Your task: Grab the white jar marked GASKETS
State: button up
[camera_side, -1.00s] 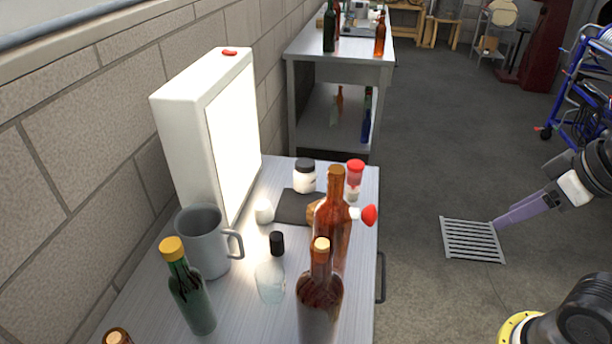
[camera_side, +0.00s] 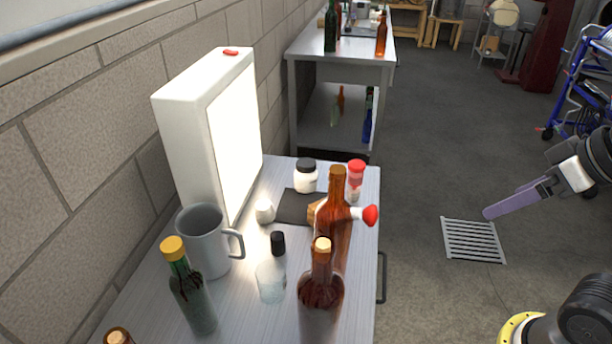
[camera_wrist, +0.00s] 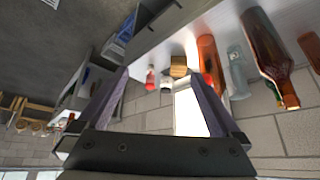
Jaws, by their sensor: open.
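A white jar with a dark lid (camera_side: 305,177) stands upright at the back of the near table, beside a dark mat. Its marking is too small to read. In the wrist view a small pale jar (camera_wrist: 166,85), which seems to be the same one, shows between my fingers, farther off. My gripper (camera_side: 488,213) is out to the right of the table, over the floor, well apart from the jar. In the wrist view its two purple fingers (camera_wrist: 159,73) are spread with nothing between them.
A red-capped jar (camera_side: 356,178) stands just right of the white jar. Brown bottles (camera_side: 320,295), a red-ended item (camera_side: 370,215), a clear bottle (camera_side: 271,280), a grey mug (camera_side: 203,243) and a green bottle (camera_side: 190,300) stand nearer. A lit panel (camera_side: 235,140) stands at left.

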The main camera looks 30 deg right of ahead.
jog(key=w+r+m+t, duration=0.1)
jog(key=w+r, duration=0.4)
jog(key=w, duration=0.6)
jog(key=w+r+m, duration=0.1)
jog(key=w+r, duration=0.5)
jog(key=w, duration=0.5)
jog(key=g, duration=0.3)
send_over(308, 167)
jog(key=s, duration=0.3)
notch_tip(308, 167, down, 26)
jog(key=x, duration=0.7)
jog(key=shift+w, duration=0.1)
jog(key=shift+x, duration=2.9)
jog(key=shift+d, duration=0.2)
jog(key=c, duration=1.3)
